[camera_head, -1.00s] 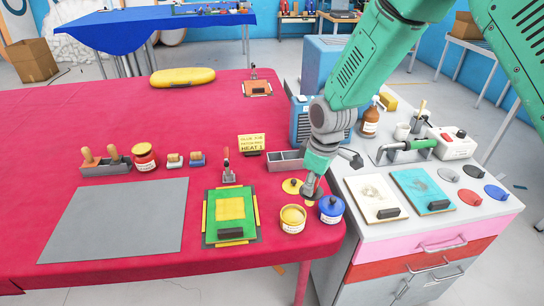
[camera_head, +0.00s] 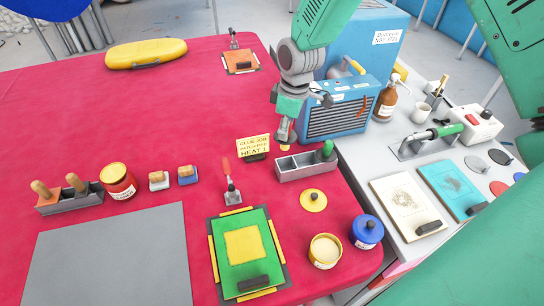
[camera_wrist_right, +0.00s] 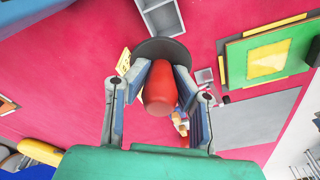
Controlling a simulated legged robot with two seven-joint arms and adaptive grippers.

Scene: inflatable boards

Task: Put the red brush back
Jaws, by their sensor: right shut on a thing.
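My right gripper (camera_head: 284,135) is shut on the red brush and holds it above the red table, behind the grey holder. In the right wrist view the red brush (camera_wrist_right: 160,88) shows as a rounded red handle between the fingers, with a dark round shape beyond it. In the head view the gripper hides the handle; a small yellow bit shows under the fingertips. The grey holder (camera_head: 294,172) has a green-handled thing (camera_head: 328,150) upright at its right end; its left part looks empty. The holder also shows in the wrist view (camera_wrist_right: 181,20). My left gripper is not in view.
A yellow sign (camera_head: 252,147) stands left of the holder. A blue box machine (camera_head: 338,108) stands close at the right. A yellow lid (camera_head: 313,200), a cream pot (camera_head: 325,251) and a blue pot (camera_head: 366,232) are in front. The rear middle of the table is clear.

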